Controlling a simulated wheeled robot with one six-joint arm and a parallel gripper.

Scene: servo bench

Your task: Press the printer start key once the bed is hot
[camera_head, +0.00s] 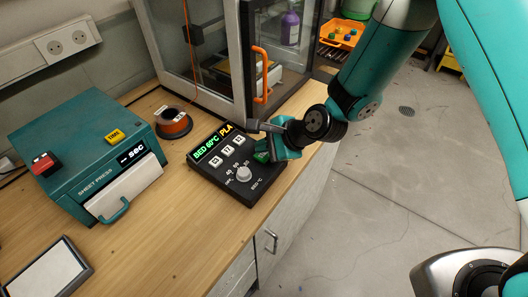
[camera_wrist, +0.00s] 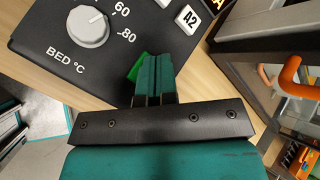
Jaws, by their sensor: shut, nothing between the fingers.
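The black printer control panel (camera_head: 205,176) sits near the bench's right edge. Its display (camera_head: 206,148) reads BED 60°C in green, with PLA (camera_head: 226,129) in amber. A pale BED °C knob (camera_head: 244,174) and several white keys (camera_head: 227,149) are on its face. My gripper (camera_wrist: 153,60) is shut and empty over the panel's edge. A bright green key (camera_wrist: 138,66) lies partly hidden beside the fingertips; I cannot tell whether they touch it.
A glass-sided printer cabinet with an orange handle (camera_head: 262,73) stands behind the panel. A filament spool (camera_head: 173,122) and a teal sheet press (camera_head: 90,140) stand to the left. A tablet (camera_head: 50,272) lies at front left. Bare wood is free in front.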

